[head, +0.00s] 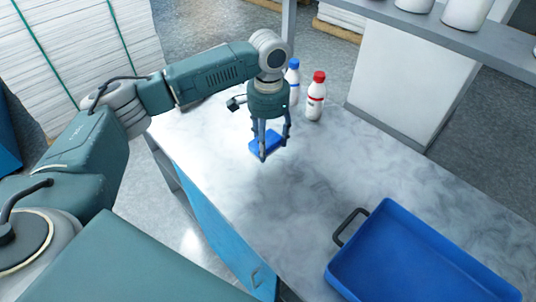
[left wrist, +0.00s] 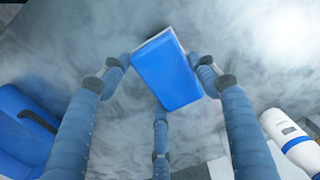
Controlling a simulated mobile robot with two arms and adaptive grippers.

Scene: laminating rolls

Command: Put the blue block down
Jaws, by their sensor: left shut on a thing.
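The blue block (head: 265,143) shows in the head view between the fingers of my left gripper (head: 268,148), over the grey marbled tabletop (head: 310,185). In the left wrist view the blue block (left wrist: 168,72) is a flat box with a pale edge, tilted in the picture. Fingers of my left gripper (left wrist: 163,85) are on both sides of it and a third finger is below it. The left gripper is shut on the block. I cannot tell whether the block touches the tabletop. My right gripper is not in view.
Two white bottles, one with a blue cap (head: 293,80) and one with a red cap (head: 315,97), stand just behind the gripper. A large blue tray (head: 345,275) with a dark handle lies at the front right. The tabletop between is clear.

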